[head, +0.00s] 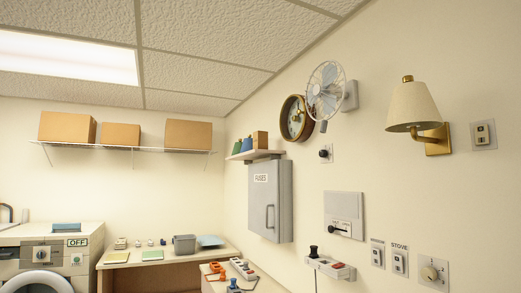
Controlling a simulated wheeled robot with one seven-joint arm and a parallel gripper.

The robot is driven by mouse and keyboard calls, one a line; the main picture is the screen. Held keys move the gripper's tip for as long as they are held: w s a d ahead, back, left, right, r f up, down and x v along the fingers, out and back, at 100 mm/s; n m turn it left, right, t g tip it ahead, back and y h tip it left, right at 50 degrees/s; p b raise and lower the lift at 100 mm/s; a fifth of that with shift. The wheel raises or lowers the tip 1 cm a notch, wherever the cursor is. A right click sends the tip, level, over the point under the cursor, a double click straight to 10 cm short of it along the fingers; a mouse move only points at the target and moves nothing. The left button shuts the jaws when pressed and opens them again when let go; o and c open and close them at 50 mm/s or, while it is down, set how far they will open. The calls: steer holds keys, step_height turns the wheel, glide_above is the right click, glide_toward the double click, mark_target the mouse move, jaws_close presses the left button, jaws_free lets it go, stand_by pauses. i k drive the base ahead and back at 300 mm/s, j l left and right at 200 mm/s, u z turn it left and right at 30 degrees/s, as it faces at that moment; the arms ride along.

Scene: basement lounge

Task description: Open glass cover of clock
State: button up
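The round clock (291,119) hangs high on the right wall, seen at a steep slant. It has a dark brass-coloured rim and a pale face. A wall fan in front overlaps its right side. I cannot make out the glass cover or tell whether it is open or shut. My gripper and arm are not in view.
The wall fan (325,92) juts out beside the clock. Below are a small shelf (262,154) with items and a grey fuse box (271,200). A lamp (414,108) and several switches are further right. Desks (133,258) stand at the back.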

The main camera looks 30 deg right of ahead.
mark_target(298, 112)
steer(key=i, duration=1.85)
steer(key=i+j+z, duration=0.15)
steer(key=i+z, duration=0.15)
steer(key=i, duration=0.4)
